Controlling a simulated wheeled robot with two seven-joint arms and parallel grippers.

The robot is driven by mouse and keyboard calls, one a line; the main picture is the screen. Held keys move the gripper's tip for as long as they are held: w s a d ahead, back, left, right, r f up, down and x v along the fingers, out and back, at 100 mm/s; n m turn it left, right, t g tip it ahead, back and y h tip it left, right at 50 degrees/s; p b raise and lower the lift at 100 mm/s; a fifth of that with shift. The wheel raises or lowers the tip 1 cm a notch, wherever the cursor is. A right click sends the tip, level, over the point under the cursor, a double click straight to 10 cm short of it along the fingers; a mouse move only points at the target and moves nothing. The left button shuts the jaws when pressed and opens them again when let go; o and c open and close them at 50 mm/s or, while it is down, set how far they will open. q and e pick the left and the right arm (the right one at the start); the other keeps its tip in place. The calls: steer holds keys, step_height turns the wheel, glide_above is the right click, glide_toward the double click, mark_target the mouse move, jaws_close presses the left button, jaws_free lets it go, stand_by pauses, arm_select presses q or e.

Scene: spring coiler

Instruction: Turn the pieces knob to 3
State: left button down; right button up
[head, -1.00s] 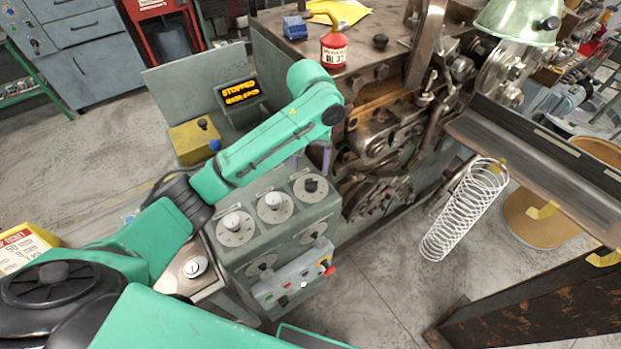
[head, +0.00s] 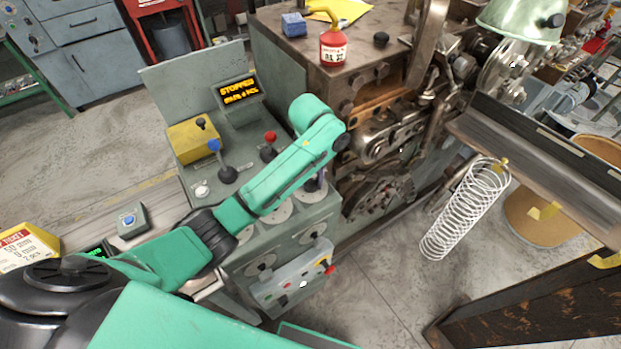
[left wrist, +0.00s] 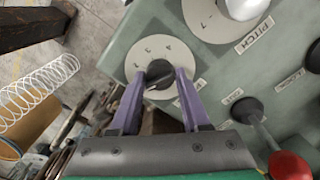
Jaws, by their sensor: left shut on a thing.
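The pieces knob (left wrist: 160,73) is a black knob with a pointer on a round pale dial (left wrist: 186,52), on the sloping grey-green control panel (head: 295,228). Its dial digits are too small to read surely. My left gripper (left wrist: 161,78) has its two purple fingers on either side of this knob and is shut on it. In the head view my green forearm reaches over the panel and partly hides the dials; the knob (head: 314,184) shows dark below the wrist. My right gripper is not in view.
A display (head: 239,91) reads STOPPED. A blue-tipped lever (head: 215,146) and a red-tipped lever (head: 270,137) stand behind my arm. The pitch dial (left wrist: 222,20) is beside the knob. A coiled spring (head: 465,208) hangs at right.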

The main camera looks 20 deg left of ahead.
arm_select(q)
steer(key=shift+m, duration=0.3)
steer(key=m, duration=0.8)
steer(key=shift+r+m, duration=0.1)
steer(key=shift+m, duration=0.3)
steer(key=m, duration=0.3)
steer(key=shift+m, duration=2.6)
steer(key=shift+w, duration=0.1)
steer(key=shift+c, duration=1.9)
jaws_free()
